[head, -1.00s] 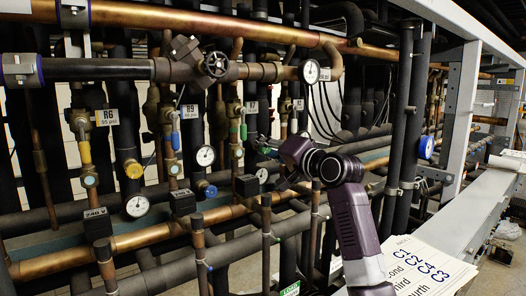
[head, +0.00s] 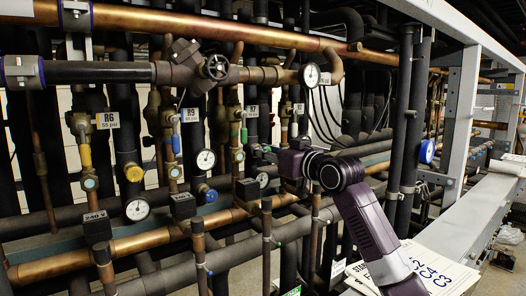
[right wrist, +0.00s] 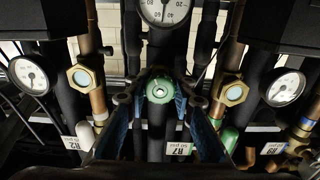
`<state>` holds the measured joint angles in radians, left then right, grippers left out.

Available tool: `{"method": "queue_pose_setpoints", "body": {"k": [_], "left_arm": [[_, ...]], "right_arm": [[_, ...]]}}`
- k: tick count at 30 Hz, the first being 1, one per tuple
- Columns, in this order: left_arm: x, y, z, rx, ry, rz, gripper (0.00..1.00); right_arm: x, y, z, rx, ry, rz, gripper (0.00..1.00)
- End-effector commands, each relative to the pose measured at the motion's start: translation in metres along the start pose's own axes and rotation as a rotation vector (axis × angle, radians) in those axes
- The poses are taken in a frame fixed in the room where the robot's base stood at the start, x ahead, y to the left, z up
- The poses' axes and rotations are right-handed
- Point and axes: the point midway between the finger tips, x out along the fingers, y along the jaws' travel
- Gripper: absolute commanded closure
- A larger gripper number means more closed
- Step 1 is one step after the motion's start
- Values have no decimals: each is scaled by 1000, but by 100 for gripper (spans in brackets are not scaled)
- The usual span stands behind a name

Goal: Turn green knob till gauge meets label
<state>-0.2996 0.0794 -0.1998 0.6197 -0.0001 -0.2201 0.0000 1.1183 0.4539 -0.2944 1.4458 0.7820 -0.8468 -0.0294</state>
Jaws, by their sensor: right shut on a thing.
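The green knob (right wrist: 159,90) shows in the right wrist view, centred between my right gripper's blue finger pads. My right gripper (head: 262,153) reaches it from the right in the head view and is shut on it; the hand hides most of the knob there. Next to the knob, a round white gauge (right wrist: 165,10) is cut off by the top edge of the wrist view. It also shows small below the gripper in the head view (head: 263,180); I cannot read its needle. The R7 label (right wrist: 178,149) lies on the knob's other side. My left gripper is not in view.
Neighbouring gauges (head: 206,159) and a yellow knob (head: 133,172) and blue knob (head: 210,195) stand left of the gripper. Copper and black pipes crowd the rack. A label sheet (head: 430,262) lies at the lower right, partly behind my right arm.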

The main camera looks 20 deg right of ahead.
Motion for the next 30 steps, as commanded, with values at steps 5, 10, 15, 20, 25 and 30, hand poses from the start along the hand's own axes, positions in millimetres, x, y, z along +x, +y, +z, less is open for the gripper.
{"method": "queue_pose_setpoints", "body": {"k": [5,10,15,20,25,30], "left_arm": [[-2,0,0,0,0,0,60],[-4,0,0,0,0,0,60],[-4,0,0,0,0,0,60],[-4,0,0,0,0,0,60],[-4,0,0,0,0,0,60],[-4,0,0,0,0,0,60]], "right_arm": [[1,0,7,-118,-16,-1,100],[1,-1,7,-195,-15,-2,100],[1,-1,7,-239,-15,-3,100],[1,-1,8,-255,-15,-4,100],[1,-2,8,-258,-15,-4,100],[1,-2,8,-257,-15,-4,100]]}}
